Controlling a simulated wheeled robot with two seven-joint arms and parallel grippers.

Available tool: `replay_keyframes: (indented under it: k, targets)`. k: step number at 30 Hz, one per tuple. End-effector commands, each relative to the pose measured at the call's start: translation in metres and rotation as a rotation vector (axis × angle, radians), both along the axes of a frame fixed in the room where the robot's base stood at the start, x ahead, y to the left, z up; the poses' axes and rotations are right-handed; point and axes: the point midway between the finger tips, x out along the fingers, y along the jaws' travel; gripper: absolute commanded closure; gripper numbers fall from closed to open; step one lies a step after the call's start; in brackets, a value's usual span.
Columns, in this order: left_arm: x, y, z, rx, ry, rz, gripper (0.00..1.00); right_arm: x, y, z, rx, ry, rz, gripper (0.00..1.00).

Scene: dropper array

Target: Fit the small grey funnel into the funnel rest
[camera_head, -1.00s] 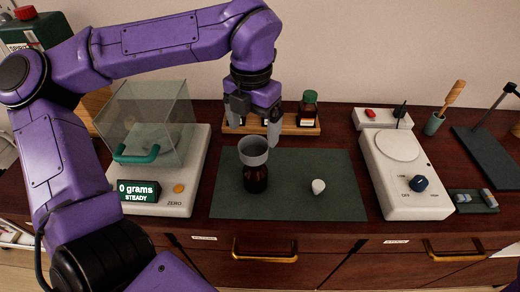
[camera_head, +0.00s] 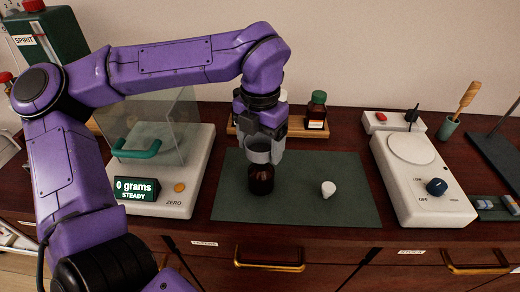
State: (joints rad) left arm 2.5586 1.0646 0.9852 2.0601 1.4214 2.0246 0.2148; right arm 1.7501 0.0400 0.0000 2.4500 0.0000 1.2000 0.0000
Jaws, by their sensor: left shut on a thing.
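The small grey funnel (camera_head: 259,150) sits over the mouth of a small brown bottle (camera_head: 261,180) on the dark green mat. My left gripper (camera_head: 264,148) reaches down from above and is shut on the funnel, hiding part of its rim. The funnel looks upright, its lower end at the bottle's neck; I cannot tell whether it still touches the bottle. I cannot make out a funnel rest in this view. My right gripper is not in view.
A white stopper-like cone (camera_head: 329,188) lies on the green mat (camera_head: 354,206). A balance (camera_head: 188,197) with a glass hood stands left, a white stirrer device (camera_head: 423,190) right. Behind is a wooden rack (camera_head: 308,131) with a green-capped bottle (camera_head: 316,110).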

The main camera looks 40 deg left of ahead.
Motion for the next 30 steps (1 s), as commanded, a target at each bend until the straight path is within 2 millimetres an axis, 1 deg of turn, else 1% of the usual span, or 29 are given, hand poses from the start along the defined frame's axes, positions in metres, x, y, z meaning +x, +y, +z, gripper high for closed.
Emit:
replay_keyframes:
  k: [6, 16, 26, 29, 30]
  targets:
    - [0.0, 0.0, 0.022, 0.0, 0.0, 0.0, 0.5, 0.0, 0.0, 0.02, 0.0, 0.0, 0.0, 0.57]
    - [0.0, 0.0, 0.052, 0.0, 0.0, 0.0, 0.5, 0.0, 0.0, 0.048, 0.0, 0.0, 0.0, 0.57]
    - [0.0, 0.0, 0.051, 0.0, 0.0, -0.007, 0.5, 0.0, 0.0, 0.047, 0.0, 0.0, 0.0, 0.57]
    - [0.003, -0.001, 0.047, 0.002, 0.002, -0.091, 0.5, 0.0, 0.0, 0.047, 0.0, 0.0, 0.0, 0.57]
    - [0.006, -0.002, 0.044, 0.003, 0.002, -0.16, 0.5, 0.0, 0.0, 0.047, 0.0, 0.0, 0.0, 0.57]
